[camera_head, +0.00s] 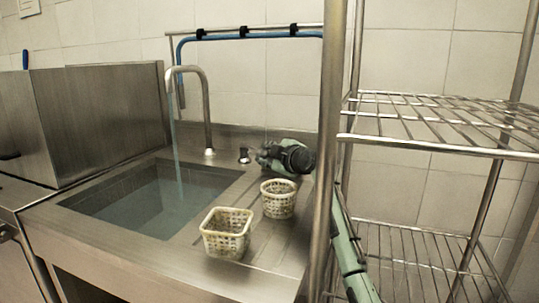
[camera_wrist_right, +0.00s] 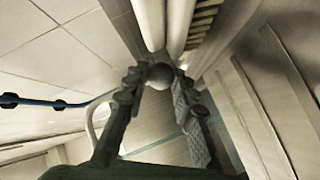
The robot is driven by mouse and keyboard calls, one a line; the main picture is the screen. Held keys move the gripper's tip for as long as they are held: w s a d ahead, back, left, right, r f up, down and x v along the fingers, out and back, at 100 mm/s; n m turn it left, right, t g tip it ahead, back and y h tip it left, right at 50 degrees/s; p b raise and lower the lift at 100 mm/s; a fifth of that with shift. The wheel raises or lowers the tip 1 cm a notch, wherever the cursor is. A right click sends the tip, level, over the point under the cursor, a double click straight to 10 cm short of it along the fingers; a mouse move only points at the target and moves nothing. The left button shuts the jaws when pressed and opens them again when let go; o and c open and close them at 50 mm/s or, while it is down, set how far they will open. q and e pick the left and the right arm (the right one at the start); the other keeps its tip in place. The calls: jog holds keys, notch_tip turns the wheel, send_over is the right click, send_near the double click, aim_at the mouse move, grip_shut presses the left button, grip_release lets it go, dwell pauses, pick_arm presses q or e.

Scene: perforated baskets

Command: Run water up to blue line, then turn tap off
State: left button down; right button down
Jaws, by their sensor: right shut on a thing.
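The steel sink basin (camera_head: 85,207) holds grey-blue water (camera_head: 150,205). A stream of water (camera_head: 176,150) runs from the curved spout (camera_head: 206,105) into it. I cannot make out a blue level line on the basin walls. A small dark tap handle (camera_head: 244,154) stands on the counter right of the spout. My right gripper (camera_head: 258,157) is at this handle, reaching in from the right. In the right wrist view, its fingers (camera_wrist_right: 159,85) are closed around a round knob (camera_wrist_right: 160,75). My left gripper is not in view.
Two perforated cream baskets (camera_head: 227,233) (camera_head: 279,199) stand on the drainboard, in front of my right gripper. A steel rack post (camera_head: 327,150) and wire shelves (camera_head: 440,125) are close on the right. A blue hose (camera_head: 260,35) runs along a rail above.

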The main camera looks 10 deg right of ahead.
jog(key=c, duration=1.2)
grip_release()
jog(key=v, duration=1.2)
